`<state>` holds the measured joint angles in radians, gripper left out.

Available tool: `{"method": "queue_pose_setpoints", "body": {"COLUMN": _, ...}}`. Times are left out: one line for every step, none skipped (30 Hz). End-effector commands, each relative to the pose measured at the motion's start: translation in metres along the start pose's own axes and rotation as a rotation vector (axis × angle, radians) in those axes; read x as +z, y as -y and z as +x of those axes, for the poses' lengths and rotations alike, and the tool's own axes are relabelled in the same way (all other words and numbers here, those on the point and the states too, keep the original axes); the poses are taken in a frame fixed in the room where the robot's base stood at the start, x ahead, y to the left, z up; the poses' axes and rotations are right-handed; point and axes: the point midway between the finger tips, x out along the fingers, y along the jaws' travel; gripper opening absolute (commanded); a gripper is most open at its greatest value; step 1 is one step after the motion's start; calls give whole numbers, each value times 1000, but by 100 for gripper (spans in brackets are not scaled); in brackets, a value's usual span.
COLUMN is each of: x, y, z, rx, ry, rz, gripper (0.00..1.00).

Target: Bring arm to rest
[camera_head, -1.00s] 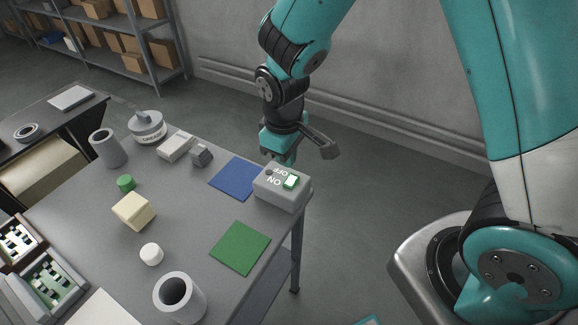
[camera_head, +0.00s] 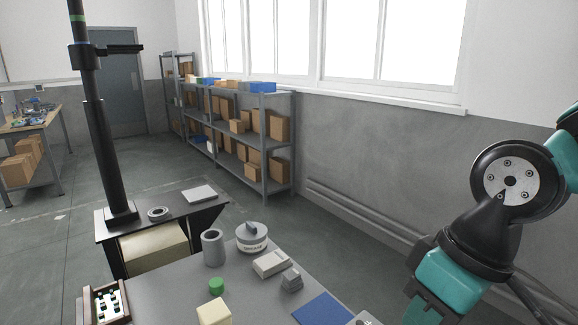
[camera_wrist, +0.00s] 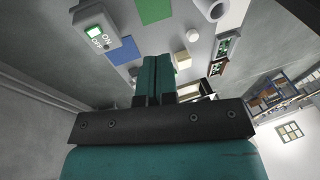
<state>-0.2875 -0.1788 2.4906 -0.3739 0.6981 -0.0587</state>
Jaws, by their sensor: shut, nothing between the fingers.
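My arm is bent at the lower right of the head view, with its teal wrist part showing and the fingertips not clearly seen there. In the wrist view my gripper (camera_wrist: 159,62) shows two teal fingers pressed together with nothing between them. The grey switch box (camera_wrist: 97,33) with its lit green button and ON/OFF lettering stands at the upper left of the wrist view, apart from the fingers. Only a corner of the switch box (camera_head: 366,319) shows at the bottom edge of the head view.
The grey table (camera_head: 180,285) bears a blue mat (camera_head: 322,310), a grey cylinder (camera_head: 213,247), a round lidded container (camera_head: 252,238), a green cap (camera_head: 216,285) and small blocks. A black column (camera_head: 100,130) rises from a side table. Shelves (camera_head: 245,140) line the wall. Floor between is clear.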

Motion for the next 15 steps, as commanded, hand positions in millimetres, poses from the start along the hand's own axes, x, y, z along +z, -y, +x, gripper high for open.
{"method": "queue_pose_setpoints", "body": {"x": 10, "y": 9, "z": -6, "rx": -18, "ry": -16, "rz": -2, "gripper": 0}}
{"method": "queue_pose_setpoints", "body": {"x": 14, "y": 14, "z": -9, "rx": -29, "ry": -22, "rz": -4, "gripper": 0}}
{"method": "queue_pose_setpoints", "body": {"x": 19, "y": 20, "z": -11, "rx": -41, "ry": -26, "rz": -6, "gripper": 0}}
{"method": "queue_pose_setpoints", "body": {"x": 22, "y": 23, "z": -12, "rx": -47, "ry": -28, "rz": -7, "gripper": 0}}
{"method": "queue_pose_setpoints", "body": {"x": 24, "y": 25, "z": -13, "rx": -53, "ry": -29, "rz": -8, "gripper": 0}}
{"method": "queue_pose_setpoints", "body": {"x": 26, "y": 28, "z": -14, "rx": -57, "ry": -30, "rz": -9, "gripper": 0}}
{"method": "queue_pose_setpoints", "body": {"x": 26, "y": 28, "z": -14, "rx": -57, "ry": -30, "rz": -9, "gripper": 0}}
{"method": "queue_pose_setpoints", "body": {"x": 26, "y": 28, "z": -14, "rx": -57, "ry": -30, "rz": -9, "gripper": 0}}
{"method": "queue_pose_setpoints", "body": {"x": 26, "y": 28, "z": -14, "rx": -57, "ry": -30, "rz": -9, "gripper": 0}}
{"method": "queue_pose_setpoints", "body": {"x": 26, "y": 28, "z": -14, "rx": -57, "ry": -30, "rz": -9, "gripper": 0}}
{"method": "queue_pose_setpoints", "body": {"x": 26, "y": 28, "z": -14, "rx": -57, "ry": -30, "rz": -9, "gripper": 0}}
{"method": "queue_pose_setpoints", "body": {"x": 26, "y": 28, "z": -14, "rx": -57, "ry": -30, "rz": -9, "gripper": 0}}
{"method": "queue_pose_setpoints", "body": {"x": 26, "y": 28, "z": -14, "rx": -57, "ry": -30, "rz": -9, "gripper": 0}}
{"method": "queue_pose_setpoints", "body": {"x": 26, "y": 28, "z": -14, "rx": -57, "ry": -30, "rz": -9, "gripper": 0}}
{"method": "queue_pose_setpoints", "body": {"x": 26, "y": 28, "z": -14, "rx": -57, "ry": -30, "rz": -9, "gripper": 0}}
